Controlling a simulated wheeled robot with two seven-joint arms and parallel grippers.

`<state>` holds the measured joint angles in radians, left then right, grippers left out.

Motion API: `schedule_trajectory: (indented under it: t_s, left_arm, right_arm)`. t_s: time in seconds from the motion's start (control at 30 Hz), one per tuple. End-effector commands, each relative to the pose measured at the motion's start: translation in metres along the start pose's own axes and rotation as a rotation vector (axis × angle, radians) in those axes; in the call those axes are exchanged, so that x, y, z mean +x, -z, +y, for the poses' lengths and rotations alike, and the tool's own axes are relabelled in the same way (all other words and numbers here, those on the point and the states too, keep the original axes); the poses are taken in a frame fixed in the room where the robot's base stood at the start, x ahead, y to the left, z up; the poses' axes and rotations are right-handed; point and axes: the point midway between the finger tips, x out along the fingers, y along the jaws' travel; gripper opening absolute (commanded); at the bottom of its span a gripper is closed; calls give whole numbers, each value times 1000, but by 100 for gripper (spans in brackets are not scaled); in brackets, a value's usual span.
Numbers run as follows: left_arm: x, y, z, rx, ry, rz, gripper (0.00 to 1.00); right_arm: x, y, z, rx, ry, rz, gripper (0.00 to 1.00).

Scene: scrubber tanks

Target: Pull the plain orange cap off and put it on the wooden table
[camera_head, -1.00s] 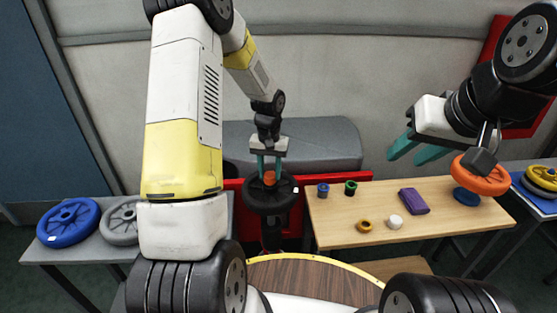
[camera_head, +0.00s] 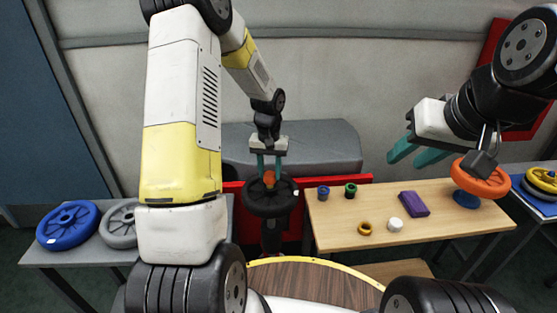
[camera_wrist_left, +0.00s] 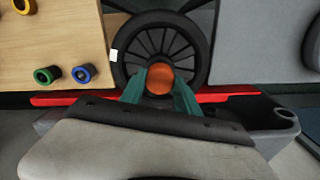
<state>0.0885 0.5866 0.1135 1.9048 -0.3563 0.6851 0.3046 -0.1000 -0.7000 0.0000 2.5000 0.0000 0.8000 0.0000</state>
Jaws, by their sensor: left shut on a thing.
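The plain orange cap (camera_head: 269,179) sits at the centre of a black spoked wheel (camera_head: 268,204) in front of the grey cushioned block. In the left wrist view the orange cap (camera_wrist_left: 159,79) lies between the two teal fingers, over the wheel's hub (camera_wrist_left: 160,52). My left gripper (camera_head: 269,172) points down and is shut on the cap. The wooden table (camera_head: 340,231) stands to the right of the wheel. My right gripper (camera_head: 413,155) hangs above the table's back right part, its teal fingers apart and empty.
The table's front left is clear.

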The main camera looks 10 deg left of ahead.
Motion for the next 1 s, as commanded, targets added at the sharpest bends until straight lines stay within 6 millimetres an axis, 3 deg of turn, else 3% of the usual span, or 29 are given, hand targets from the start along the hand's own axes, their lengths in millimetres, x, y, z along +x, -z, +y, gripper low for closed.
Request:
schedule_trajectory:
  t_s: [0.17,0.8,1.0]
  left_arm:
    - [-3,0,0,0,0,1,0]
    - [-53,0,0,-1,1,1,0]
    - [-60,0,0,-1,0,0,0]
  right_arm:
    - [0,0,0,0,0,0,36]
    - [0,0,0,0,0,0,36]
    - [0,0,0,0,0,0,36]
